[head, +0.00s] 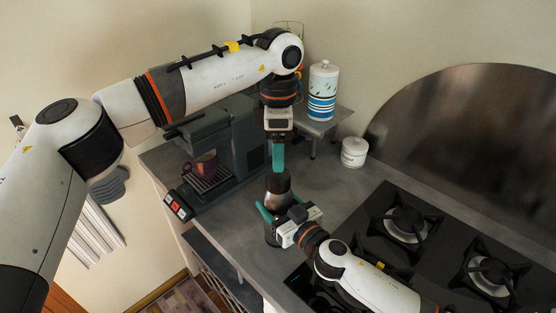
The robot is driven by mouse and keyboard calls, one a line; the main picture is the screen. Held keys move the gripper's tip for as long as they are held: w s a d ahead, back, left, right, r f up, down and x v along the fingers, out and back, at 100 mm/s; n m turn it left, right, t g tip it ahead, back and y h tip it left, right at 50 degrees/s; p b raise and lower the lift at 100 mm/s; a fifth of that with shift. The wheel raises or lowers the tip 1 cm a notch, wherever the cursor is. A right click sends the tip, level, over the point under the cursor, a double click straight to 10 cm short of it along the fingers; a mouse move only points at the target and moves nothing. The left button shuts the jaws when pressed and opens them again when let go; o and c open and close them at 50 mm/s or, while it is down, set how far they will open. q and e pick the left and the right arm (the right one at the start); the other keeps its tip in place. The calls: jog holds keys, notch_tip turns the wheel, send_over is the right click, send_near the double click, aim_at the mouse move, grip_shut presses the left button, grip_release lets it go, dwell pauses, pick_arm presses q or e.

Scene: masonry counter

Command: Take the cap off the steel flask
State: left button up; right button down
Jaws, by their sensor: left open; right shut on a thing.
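The steel flask (279,200) stands upright on the counter, with a dark cap (278,182) on top. My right gripper (266,210) comes in from the lower right and is shut on the flask's body, its teal fingers at the flask's sides. It hides part of the lower body. My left gripper (278,168) points straight down just above the cap. It is open, with its teal fingers seen nearly edge-on. I cannot tell whether the fingertips touch the cap.
A coffee machine (240,135) with a dark red mug (204,165) stands left of the flask. A striped canister (322,92) stands on a small raised shelf (341,114) behind. A white lidded jar (354,152) is near the wall. The gas hob (450,228) fills the right.

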aim_at(278, 174)
pick_arm(q)
jog(key=m, duration=2.2)
jog(key=shift+f+m, duration=0.3)
jog(key=shift+f, duration=3.7)
